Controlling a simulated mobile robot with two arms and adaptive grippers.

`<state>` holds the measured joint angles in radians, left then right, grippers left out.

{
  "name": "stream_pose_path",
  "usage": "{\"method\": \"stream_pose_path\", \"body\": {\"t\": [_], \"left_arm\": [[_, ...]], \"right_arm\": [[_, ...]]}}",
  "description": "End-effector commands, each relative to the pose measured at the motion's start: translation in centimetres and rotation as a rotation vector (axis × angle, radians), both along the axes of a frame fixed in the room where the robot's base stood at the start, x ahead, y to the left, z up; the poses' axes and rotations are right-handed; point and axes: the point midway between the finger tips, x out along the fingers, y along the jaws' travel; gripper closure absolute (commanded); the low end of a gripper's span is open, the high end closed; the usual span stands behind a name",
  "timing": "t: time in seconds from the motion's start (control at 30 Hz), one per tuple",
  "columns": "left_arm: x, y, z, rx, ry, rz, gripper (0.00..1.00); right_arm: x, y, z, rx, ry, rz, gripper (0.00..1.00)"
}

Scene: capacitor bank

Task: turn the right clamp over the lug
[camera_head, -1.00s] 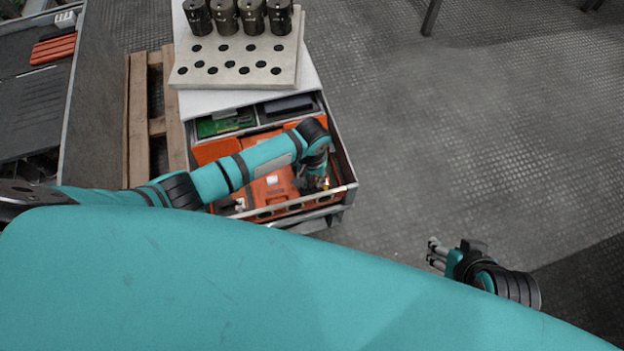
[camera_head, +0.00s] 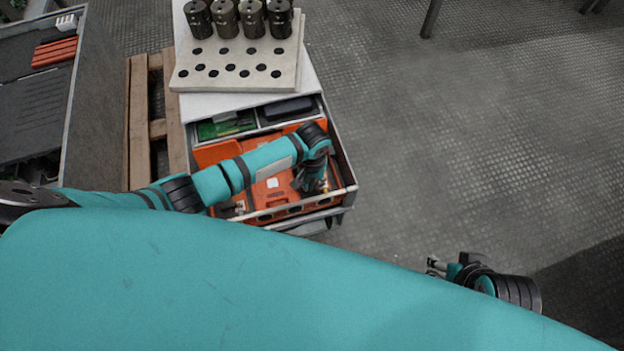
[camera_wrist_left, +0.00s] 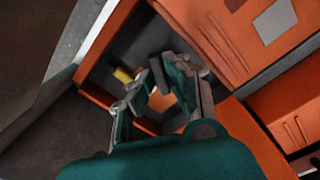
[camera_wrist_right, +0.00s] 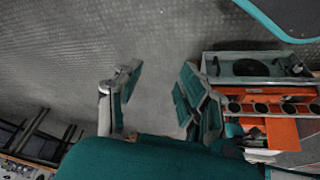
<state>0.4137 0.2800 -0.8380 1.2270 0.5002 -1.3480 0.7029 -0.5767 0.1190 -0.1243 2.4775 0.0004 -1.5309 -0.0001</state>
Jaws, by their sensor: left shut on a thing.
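My left gripper (camera_head: 308,188) reaches down into the open drawer, at the right end of the orange unit (camera_head: 270,190). In the left wrist view its fingers (camera_wrist_left: 150,88) are shut around a small dark bar (camera_wrist_left: 158,74), which looks like the right clamp. A small yellow brass piece (camera_wrist_left: 123,75), probably the lug, shows just left of the fingertips. Whether the bar lies over it I cannot tell. In the head view the gripper hides both parts. My right gripper (camera_head: 434,266) is empty over the floor; its fingers (camera_wrist_right: 155,90) stand apart in the right wrist view.
A perforated plate (camera_head: 236,88) with several dark cylinders (camera_head: 252,18) stands on the white cabinet. The drawer's rear compartments hold a green circuit board (camera_head: 226,126) and a dark box (camera_head: 287,108). A wooden pallet (camera_head: 139,120) lies left.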

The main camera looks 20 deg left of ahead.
Motion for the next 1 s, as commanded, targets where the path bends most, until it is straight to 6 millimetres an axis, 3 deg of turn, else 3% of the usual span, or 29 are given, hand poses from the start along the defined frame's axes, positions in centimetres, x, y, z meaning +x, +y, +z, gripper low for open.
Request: {"method": "stream_pose_path", "body": {"t": [0.07,0.37,0.4,0.6,1.0], "left_arm": [[-0.1,0.0,0.2,0.001,0.003,-0.037,1.00],[-0.1,0.0,0.3,0.001,0.004,-0.276,1.00],[-0.1,0.0,0.3,0.001,0.005,-0.315,1.00],[-0.2,0.0,0.2,0.001,0.005,-0.504,1.00],[-0.2,0.0,0.0,0.000,0.005,-0.849,1.00]], "right_arm": [[-1.4,-0.4,0.3,-0.014,0.064,-0.005,0.60],[-1.0,-0.3,2.3,-0.011,0.052,-0.005,0.60],[-0.6,-0.3,0.6,-0.013,0.065,-0.004,0.60],[0.3,-0.1,-3.6,-0.013,0.084,-0.001,0.60],[0.5,0.1,-8.4,-0.014,0.104,0.004,0.60]]}}
